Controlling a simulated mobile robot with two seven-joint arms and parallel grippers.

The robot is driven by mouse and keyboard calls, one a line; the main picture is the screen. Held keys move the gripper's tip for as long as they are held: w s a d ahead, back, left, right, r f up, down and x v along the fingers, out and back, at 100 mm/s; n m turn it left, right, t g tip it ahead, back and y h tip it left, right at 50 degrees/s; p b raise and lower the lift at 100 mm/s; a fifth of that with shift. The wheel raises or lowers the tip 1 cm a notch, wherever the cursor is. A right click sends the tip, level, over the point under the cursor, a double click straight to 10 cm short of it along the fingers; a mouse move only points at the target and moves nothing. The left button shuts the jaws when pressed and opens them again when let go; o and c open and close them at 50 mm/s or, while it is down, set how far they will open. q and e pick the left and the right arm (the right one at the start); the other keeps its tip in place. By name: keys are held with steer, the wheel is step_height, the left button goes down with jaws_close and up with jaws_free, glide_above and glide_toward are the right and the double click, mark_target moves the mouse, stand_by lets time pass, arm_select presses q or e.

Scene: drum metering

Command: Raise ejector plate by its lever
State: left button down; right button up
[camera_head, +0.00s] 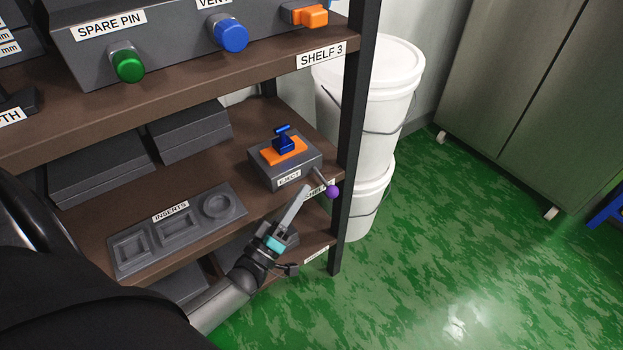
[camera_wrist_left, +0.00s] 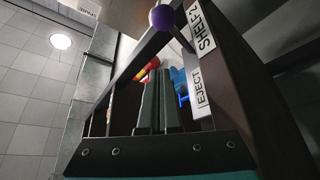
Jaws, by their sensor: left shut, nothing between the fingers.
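The grey box labelled EJECT (camera_head: 265,172) sits near the right end of the middle shelf. An orange plate (camera_head: 270,156) lies on its top, with a blue T-shaped part (camera_head: 285,145) standing on it. A lever with a purple ball knob (camera_head: 333,191) sticks out from the box's right front. The knob also shows at the top of the left wrist view (camera_wrist_left: 162,17). My left gripper (camera_head: 302,190) is shut and empty, its fingers pointing up in front of the box, just left of the knob and apparently apart from it.
The INSERTS tray (camera_head: 180,240) lies left of the box. The shelf above (camera_head: 200,85) overhangs, with green and blue knobs on a grey unit. A black shelf post (camera_head: 352,130) stands right of the lever, white buckets (camera_head: 375,85) behind it.

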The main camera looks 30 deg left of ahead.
arm_select(q)
steer(key=v, duration=0.5)
steer(key=shift+w+a+f, duration=0.15)
steer(key=shift+a+f, duration=0.15)
steer(key=shift+a, duration=0.1)
